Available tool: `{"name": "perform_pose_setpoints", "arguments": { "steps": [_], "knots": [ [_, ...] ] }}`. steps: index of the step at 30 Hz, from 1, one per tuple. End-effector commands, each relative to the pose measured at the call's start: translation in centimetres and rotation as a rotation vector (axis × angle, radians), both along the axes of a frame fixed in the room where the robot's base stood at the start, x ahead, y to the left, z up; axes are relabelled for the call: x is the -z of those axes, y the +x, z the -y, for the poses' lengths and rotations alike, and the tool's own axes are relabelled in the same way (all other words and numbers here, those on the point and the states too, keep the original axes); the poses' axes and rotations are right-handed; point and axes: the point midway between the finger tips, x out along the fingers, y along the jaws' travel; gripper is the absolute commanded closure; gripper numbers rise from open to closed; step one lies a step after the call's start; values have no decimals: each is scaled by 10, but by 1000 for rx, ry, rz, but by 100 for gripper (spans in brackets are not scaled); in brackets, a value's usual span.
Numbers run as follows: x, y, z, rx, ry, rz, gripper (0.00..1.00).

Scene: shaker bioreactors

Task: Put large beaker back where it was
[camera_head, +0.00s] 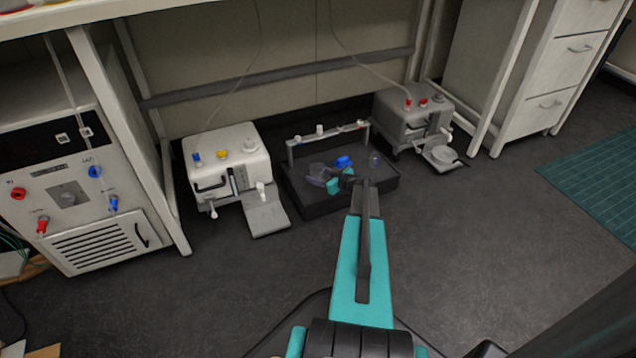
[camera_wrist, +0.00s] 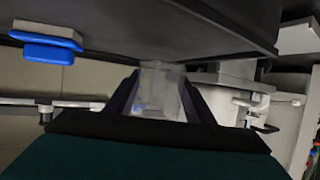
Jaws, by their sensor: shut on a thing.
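The large beaker, clear and faintly purple, shows in the head view (camera_head: 318,171) over the left part of a dark shaker platform (camera_head: 318,208). My gripper (camera_head: 334,182) reaches in from the front and is shut on it. In the wrist view the clear beaker (camera_wrist: 160,88) sits between the two dark fingers, with a bluish patch low on it. The dark platform (camera_wrist: 150,30) fills the top of that view. I cannot tell whether the beaker touches the platform.
A blue-topped item (camera_head: 343,161) and a small clear vessel (camera_head: 374,159) stand on the platform. A white device (camera_head: 228,165) is at its left and a grey device (camera_head: 410,115) at its right. A rail (camera_head: 325,135) runs along its back. The floor in front is free.

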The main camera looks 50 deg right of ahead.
Motion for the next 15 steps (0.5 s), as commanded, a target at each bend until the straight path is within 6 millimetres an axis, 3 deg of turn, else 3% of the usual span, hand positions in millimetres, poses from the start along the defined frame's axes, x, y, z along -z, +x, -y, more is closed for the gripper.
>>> {"name": "perform_pose_setpoints", "arguments": {
  "steps": [6,15],
  "knots": [
    [22,-1,1,1,1,1,83],
    [25,-1,1,1,1,1,83]
  ]
}}
